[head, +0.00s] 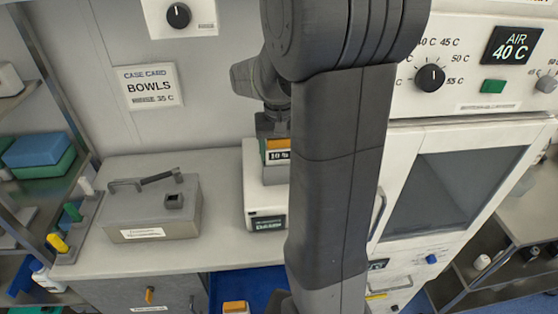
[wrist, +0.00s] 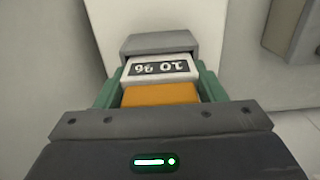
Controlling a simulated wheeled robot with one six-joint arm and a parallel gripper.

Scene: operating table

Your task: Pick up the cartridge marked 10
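The cartridge marked 10 (wrist: 160,69) has a white body, an orange end and a dark label, upside down in the wrist view. In the head view its label (head: 278,156) shows just left of my arm. It stands in or against a grey block (wrist: 158,42) on a white unit (head: 257,205); I cannot tell whether it is seated. My gripper (wrist: 160,88) has its green pads at both sides of the cartridge, seemingly touching it. In the head view the fingers are mostly hidden.
A grey metal box (head: 150,212) with a handle stands left on the counter (head: 105,255). A white cabinet (head: 400,235) with a dark window is at right. A shelf rack (head: 62,95) stands far left. Another orange-topped item (head: 236,307) is at the bottom edge.

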